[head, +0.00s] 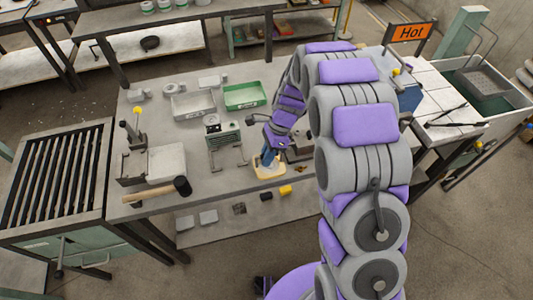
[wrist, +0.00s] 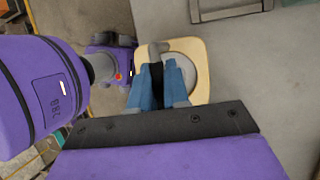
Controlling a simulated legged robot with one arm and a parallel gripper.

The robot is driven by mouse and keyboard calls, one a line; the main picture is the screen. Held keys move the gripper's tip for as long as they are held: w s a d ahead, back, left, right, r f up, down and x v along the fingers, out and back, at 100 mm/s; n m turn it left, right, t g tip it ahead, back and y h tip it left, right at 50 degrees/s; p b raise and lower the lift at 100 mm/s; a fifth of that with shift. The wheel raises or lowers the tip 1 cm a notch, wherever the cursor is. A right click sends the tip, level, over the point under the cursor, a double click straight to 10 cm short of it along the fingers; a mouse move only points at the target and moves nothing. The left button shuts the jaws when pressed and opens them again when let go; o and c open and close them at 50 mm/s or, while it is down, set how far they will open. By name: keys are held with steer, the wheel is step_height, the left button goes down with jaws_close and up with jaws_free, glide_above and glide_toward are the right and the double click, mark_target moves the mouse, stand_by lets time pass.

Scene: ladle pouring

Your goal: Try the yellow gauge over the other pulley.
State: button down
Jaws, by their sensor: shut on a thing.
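My gripper (head: 267,158) points down near the table's front edge. No other pulley can be made out for sure.
A green machine (head: 222,135) with a bracket stands left of my gripper. A grey tray (head: 193,105) and a green tray (head: 245,95) lie behind. A mallet (head: 181,187) lies at the front left. A small yellow block (head: 285,190) is on the lower shelf. A "Hot" sign (head: 411,33) stands at right.

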steer(key=c, duration=1)
jaws_free()
steer(key=p+v, duration=0.3)
steer(key=v, duration=1.4)
steer(key=shift+p, duration=0.35)
